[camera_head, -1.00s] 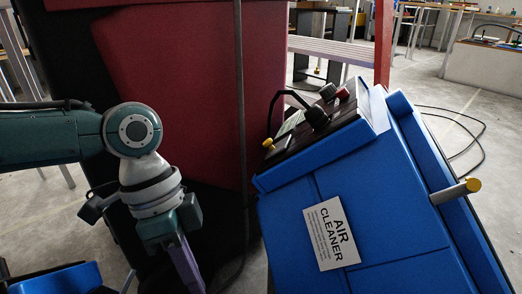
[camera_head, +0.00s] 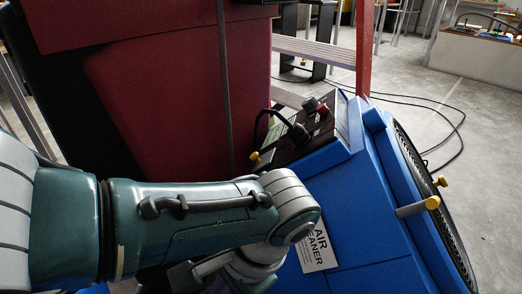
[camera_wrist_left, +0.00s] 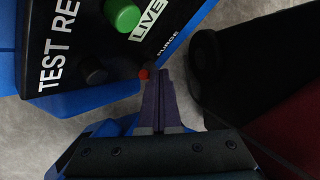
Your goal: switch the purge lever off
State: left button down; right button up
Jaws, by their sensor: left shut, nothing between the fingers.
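In the left wrist view a black panel (camera_wrist_left: 115,40) on a blue body carries the word PURGE near its right edge. A small red tip (camera_wrist_left: 143,74) shows below that word; it looks like the end of the purge lever, but its shaft and position are unclear. My left gripper (camera_wrist_left: 160,76) is shut and empty, its purple fingertips just right of the red tip; I cannot tell whether they touch. In the head view my left arm comes in from the left and its fingers are hidden at the bottom.
The panel also has a green knob (camera_wrist_left: 122,15), a dark knob (camera_wrist_left: 93,72) and a LIVE label (camera_wrist_left: 150,18). In the head view the blue air cleaner (camera_head: 360,215), with a yellow-tipped handle (camera_head: 418,207), stands right of a dark red cabinet (camera_head: 165,105). Cables lie behind.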

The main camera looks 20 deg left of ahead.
dwell(0.3)
pick_arm(q)
jog(key=shift+r+p, duration=0.8)
jog(key=shift+p, duration=0.15)
pick_arm(e)
jog(key=shift+r, duration=0.8)
